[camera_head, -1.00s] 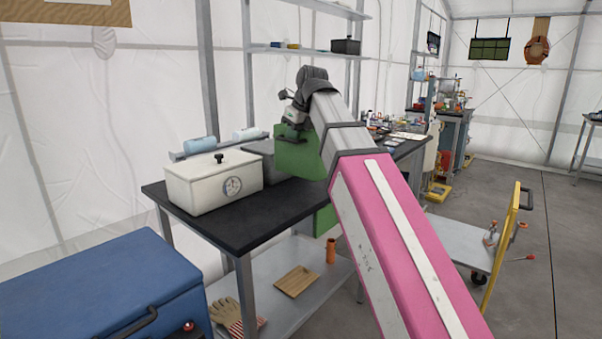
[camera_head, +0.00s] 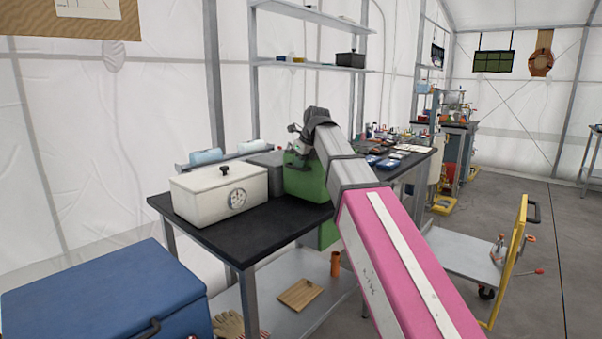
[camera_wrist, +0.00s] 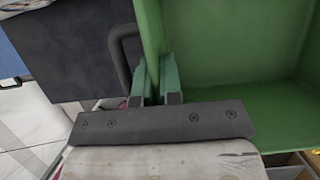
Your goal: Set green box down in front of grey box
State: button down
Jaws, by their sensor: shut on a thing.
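The green box (camera_head: 305,183) is in my gripper (camera_head: 303,146), at the far right part of the black-topped table (camera_head: 245,238). Its lower edge is at or just above the tabletop; I cannot tell if it touches. In the wrist view my gripper's fingers (camera_wrist: 157,80) are shut on a wall of the open-topped green box (camera_wrist: 235,50). The grey box (camera_head: 267,160) is left of the green box, partly hidden by the cream box. In the wrist view a dark grey surface with a handle (camera_wrist: 75,52) lies left of the fingers; I cannot tell whether it is the grey box.
A cream box with a dial (camera_head: 215,195) stands on the table's left part. The tabletop's front is bare. A blue chest (camera_head: 105,295) is at front left, and a yellow-handled cart (camera_head: 470,253) stands on the right. Another green thing (camera_head: 327,234) shows below the tabletop.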

jog(key=shift+f, duration=1.4)
jog(key=c, duration=1.3)
grip_release()
jog(key=v, duration=1.2)
